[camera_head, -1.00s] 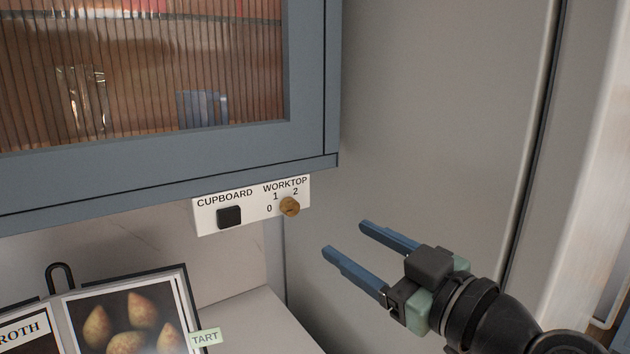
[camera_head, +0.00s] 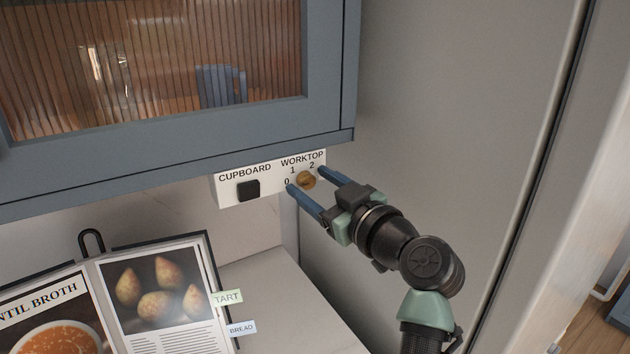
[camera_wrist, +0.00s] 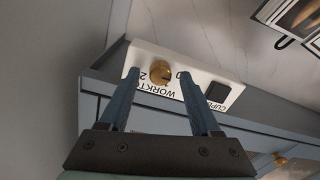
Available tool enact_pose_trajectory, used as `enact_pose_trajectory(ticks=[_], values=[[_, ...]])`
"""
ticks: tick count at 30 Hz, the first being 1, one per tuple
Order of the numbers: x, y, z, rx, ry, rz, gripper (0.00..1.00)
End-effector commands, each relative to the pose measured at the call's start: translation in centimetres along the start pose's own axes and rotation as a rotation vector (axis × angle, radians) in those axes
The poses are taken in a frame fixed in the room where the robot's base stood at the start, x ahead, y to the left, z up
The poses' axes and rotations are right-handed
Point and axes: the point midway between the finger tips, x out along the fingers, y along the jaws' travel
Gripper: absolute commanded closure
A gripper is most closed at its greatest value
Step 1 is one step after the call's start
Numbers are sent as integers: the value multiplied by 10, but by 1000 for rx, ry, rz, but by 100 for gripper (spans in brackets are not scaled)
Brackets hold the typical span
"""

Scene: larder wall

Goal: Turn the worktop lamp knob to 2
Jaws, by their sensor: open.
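The worktop lamp knob (camera_head: 306,180) is a small round brass knob on a white panel (camera_head: 228,191) under the wall cupboard, with 0, 1 and 2 marked around it. A dark mark on the knob seems to face the 0 side, but it is too small to be sure. My gripper (camera_head: 305,178) is open, its two blue fingers reaching up to the panel on either side of the knob. In the wrist view the knob (camera_wrist: 156,72) shows between the fingertips (camera_wrist: 158,71). I cannot tell whether either finger touches it.
A black square cupboard switch (camera_head: 248,190) sits left of the knob on the same panel. The blue-grey cupboard (camera_head: 200,135) overhangs the panel. An open recipe book (camera_head: 150,290) stands below on the worktop (camera_head: 270,275). A plain grey wall (camera_head: 440,90) is to the right.

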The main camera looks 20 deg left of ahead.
Motion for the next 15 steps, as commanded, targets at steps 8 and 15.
enact_pose_trajectory(ticks=[8,15], values=[[0,0,0,0,0,0,57],[0,0,0,0,0,0,100]])
